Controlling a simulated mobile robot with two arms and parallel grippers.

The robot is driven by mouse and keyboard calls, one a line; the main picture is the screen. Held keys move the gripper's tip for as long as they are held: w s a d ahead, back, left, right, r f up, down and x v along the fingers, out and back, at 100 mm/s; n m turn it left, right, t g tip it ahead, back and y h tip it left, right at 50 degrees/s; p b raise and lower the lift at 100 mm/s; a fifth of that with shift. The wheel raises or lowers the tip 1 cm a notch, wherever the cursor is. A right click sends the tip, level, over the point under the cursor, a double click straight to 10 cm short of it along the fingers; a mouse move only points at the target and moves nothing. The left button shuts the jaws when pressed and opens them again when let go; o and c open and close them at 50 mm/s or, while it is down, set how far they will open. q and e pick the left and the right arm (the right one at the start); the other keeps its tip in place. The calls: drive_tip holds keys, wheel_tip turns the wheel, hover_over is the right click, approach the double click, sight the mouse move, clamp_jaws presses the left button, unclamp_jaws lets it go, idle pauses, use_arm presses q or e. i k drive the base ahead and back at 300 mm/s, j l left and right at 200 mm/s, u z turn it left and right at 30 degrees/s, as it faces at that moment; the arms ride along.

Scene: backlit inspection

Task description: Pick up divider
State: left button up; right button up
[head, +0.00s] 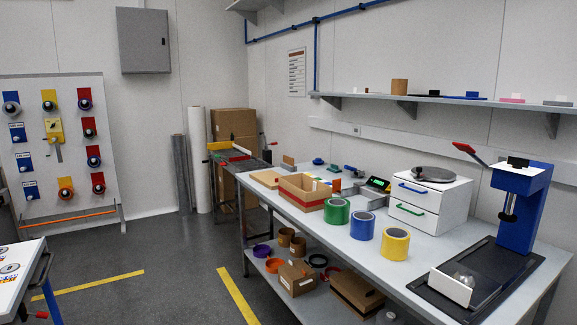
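I cannot tell for sure which thing is the divider. A small brown upright piece (288,161) stands near the far end of the workbench (330,226). An open cardboard box (302,192) with a red front band stands on the bench, with small white, green and orange pieces at its right side. Its inside is too small to make out. Neither of my grippers is in view.
Green (337,212), blue (362,226) and yellow (395,244) tape rolls stand along the bench front. Behind them are a scale (375,186) and a white drawer unit (430,202). A blue press (522,208) stands at the right. Grey floor lies open left of the bench.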

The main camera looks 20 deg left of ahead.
sight(290, 160)
drive_tip(key=i+j+u, duration=0.35)
drive_tip(key=i+j, duration=0.15)
drive_tip(key=i+j+u, duration=0.3)
drive_tip(key=i, duration=0.3)
drive_tip(key=i+j+u, duration=0.35)
drive_tip(key=i, duration=0.25)
drive_tip(key=i+u, duration=0.35)
drive_tip(key=i, duration=0.25)
drive_tip(key=i+j, duration=0.1)
drive_tip(key=i, duration=1.9)
